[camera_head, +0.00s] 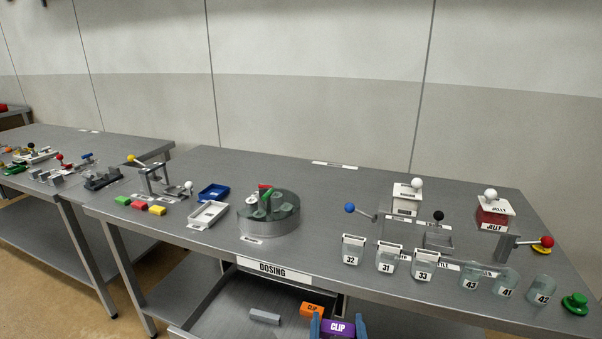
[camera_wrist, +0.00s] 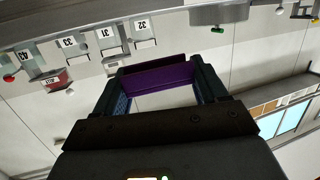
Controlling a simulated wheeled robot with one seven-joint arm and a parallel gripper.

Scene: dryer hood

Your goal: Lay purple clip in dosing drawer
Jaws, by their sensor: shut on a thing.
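The purple clip (camera_head: 338,329) is a block with a white CLIP label, low at the bottom edge of the head view. My gripper (camera_head: 338,322) is shut on it, with a blue finger on each side. In the wrist view, the purple clip (camera_wrist: 160,78) spans the space between the fingers of my gripper (camera_wrist: 158,82). The dosing drawer (camera_head: 225,312) is pulled out below the DOSING label on the table's front edge. The purple clip appears over or in its right part; whether it touches the floor of the drawer I cannot tell.
An orange clip (camera_head: 312,310) and a grey block (camera_head: 265,316) lie in the drawer, left of the purple clip. The table edge with the DOSING label (camera_head: 273,270) overhangs behind. Numbered glass holders (camera_head: 386,259) stand along the table's front right.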

